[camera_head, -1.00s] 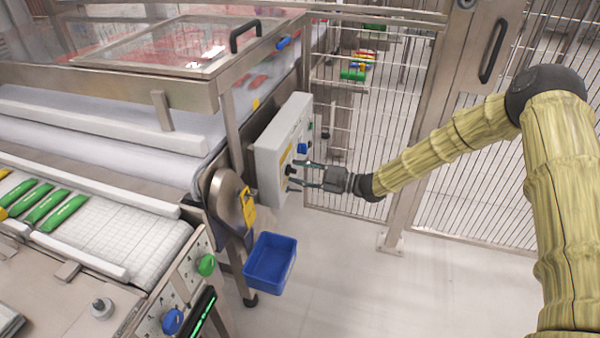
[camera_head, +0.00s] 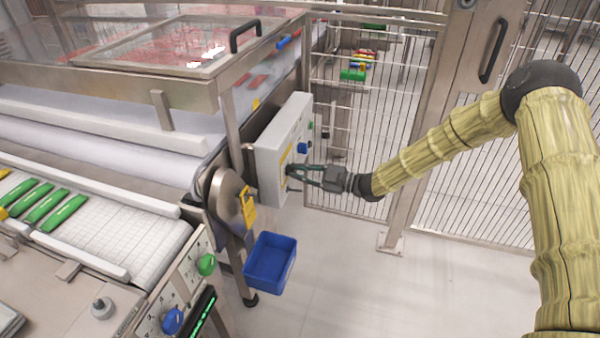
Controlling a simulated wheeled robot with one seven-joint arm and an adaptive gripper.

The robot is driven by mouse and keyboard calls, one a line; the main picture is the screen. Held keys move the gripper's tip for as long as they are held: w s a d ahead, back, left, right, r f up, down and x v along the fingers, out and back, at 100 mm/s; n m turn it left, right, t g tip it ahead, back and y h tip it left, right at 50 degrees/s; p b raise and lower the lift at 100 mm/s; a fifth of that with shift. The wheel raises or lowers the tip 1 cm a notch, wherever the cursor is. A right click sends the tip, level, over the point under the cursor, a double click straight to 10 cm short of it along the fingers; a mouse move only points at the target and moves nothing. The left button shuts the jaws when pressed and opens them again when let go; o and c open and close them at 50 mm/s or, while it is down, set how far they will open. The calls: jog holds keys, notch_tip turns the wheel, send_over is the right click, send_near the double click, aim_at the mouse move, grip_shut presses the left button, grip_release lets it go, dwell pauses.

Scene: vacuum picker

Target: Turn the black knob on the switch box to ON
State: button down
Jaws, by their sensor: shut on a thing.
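The switch box (camera_head: 268,158) is a light grey box mounted on the machine's end post, left of my gripper. Its front faces right and carries a yellow label, a blue knob (camera_head: 302,148) and other small controls. My gripper (camera_head: 292,174) reaches in from the right at the lower part of that face. Its fingers are closed together on the black knob (camera_head: 289,170), which is small and mostly hidden by the fingertips. The knob's setting cannot be read from here.
A wire mesh fence (camera_head: 365,120) stands behind my gripper. A blue bin (camera_head: 270,262) is below the box. A conveyor (camera_head: 120,240) with green packs and a control panel with green and blue knobs are at left. The floor at lower right is clear.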

jog(key=m, duration=0.4)
jog(key=m+p, duration=0.1)
jog(key=m, duration=0.3)
jog(key=shift+r+m, duration=0.1)
jog(key=shift+m, duration=0.2)
jog(key=m+p, duration=0.1)
jog(key=m, duration=0.3)
jog(key=shift+w+m, duration=0.1)
jog(key=shift+m, duration=0.2)
jog(key=shift+d+m+p, duration=0.1)
jog(key=shift+m+p, duration=0.65)
jog(key=shift+m, duration=1.15)
jog(key=c, duration=1.4)
grip_release()
jog(key=shift+c, duration=0.2)
